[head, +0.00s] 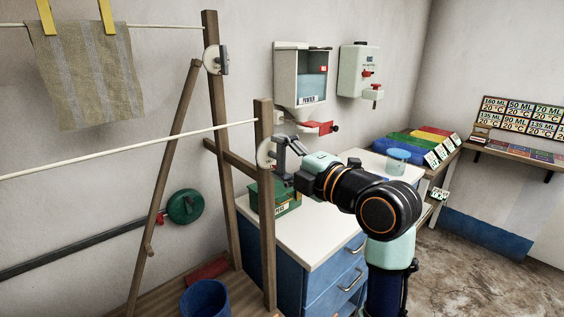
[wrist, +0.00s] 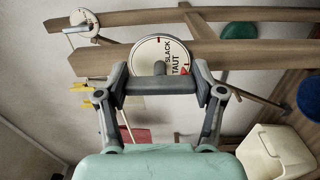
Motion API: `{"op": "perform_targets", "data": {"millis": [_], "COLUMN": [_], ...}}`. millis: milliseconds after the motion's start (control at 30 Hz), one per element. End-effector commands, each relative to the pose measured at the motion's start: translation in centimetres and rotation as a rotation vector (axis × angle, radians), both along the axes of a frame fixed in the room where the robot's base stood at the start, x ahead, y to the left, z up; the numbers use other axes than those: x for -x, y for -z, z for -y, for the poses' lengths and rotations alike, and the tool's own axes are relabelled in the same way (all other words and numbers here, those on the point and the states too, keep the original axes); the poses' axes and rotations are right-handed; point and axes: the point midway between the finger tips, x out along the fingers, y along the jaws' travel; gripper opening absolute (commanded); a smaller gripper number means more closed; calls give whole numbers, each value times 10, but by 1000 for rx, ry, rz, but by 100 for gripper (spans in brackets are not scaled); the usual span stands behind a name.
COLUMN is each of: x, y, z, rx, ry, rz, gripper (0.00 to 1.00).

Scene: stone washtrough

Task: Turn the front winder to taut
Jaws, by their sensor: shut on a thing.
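The front winder is a pale round dial (head: 264,153) on the near wooden post (head: 265,215). It also shows in the wrist view (wrist: 146,57), printed SLACK and TAUT, with a red mark beside TAUT. My gripper (head: 279,163) is at the dial's face. In the wrist view my gripper (wrist: 161,84) has its two fingers shut on the ends of the winder's grey crossbar handle (wrist: 150,86). The hub behind the handle hides part of the dial. The front line (head: 120,150) runs from the post to the left edge and looks straight.
A rear winder (head: 214,60) sits on the taller post, its line holding a pegged striped cloth (head: 90,75). A green box (head: 286,198) stands on the counter (head: 315,237) beside the post. A blue bucket (head: 205,299) stands below. A powder dispenser (head: 303,75) hangs behind.

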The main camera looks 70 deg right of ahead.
Motion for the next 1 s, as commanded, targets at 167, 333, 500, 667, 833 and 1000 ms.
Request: {"op": "perform_targets", "data": {"millis": [167,333,500,667,833,1000], "x": [0,0,0,0,0,0], "y": [0,0,0,0,0,0], "z": [0,0,0,0,0,0], "rx": [24,27,27,26,26,25], "ry": [1,1,1,1,0,0], "rz": [-11,-13,-13,-12,-12,-12], "gripper": [33,33,33,86,94,94]}}
